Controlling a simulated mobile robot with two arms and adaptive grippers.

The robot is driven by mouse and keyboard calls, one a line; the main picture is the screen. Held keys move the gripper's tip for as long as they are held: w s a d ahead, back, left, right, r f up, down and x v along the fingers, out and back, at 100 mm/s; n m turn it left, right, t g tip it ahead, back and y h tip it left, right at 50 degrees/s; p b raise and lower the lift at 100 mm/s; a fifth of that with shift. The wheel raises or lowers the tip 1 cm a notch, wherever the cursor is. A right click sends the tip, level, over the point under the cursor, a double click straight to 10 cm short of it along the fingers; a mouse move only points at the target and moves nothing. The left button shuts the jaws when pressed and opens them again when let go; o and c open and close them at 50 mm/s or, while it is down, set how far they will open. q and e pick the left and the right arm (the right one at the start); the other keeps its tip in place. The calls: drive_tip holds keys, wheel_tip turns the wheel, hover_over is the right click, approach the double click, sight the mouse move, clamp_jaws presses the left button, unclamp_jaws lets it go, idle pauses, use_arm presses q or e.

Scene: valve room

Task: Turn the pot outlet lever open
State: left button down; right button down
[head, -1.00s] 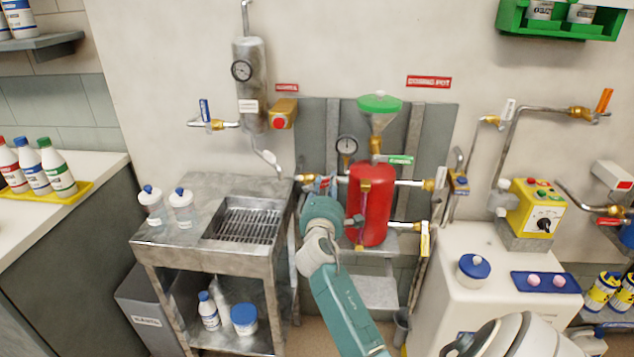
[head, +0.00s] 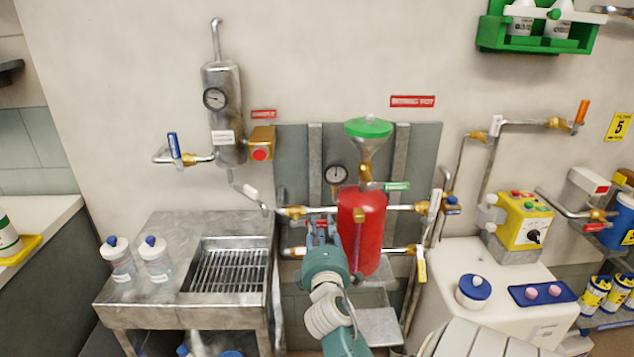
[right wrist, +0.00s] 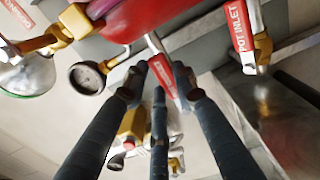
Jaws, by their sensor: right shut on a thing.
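The red pot (head: 362,235) stands against a grey back panel, with a green-lidded funnel above it. Brass-fitted pipes leave it on both sides. My right gripper (head: 322,228) is at the pot's left side, by the upper left pipe. In the right wrist view my right gripper (right wrist: 159,78) is shut on a red-and-white lever (right wrist: 163,80). Its label is too small to read, so I cannot tell from it which valve this is. A red lever labelled POT INLET (right wrist: 240,28) hangs apart on the right there. My left gripper is not in view.
A gauge (head: 336,175) sits behind the pot. A metal sink (head: 231,266) stands to the left. A yellow control box (head: 524,221) is on the right.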

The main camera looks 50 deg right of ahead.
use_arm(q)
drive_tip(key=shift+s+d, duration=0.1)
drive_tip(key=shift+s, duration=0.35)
use_arm(e)
drive_tip(key=shift+f, duration=0.1)
drive_tip(key=c, duration=1.4)
unclamp_jaws()
drive_tip(key=shift+o, duration=0.2)
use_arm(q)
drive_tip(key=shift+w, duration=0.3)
use_arm(e)
drive_tip(key=v, duration=0.7)
drive_tip(key=shift+a, duration=0.2)
drive_tip(key=shift+s, duration=0.15)
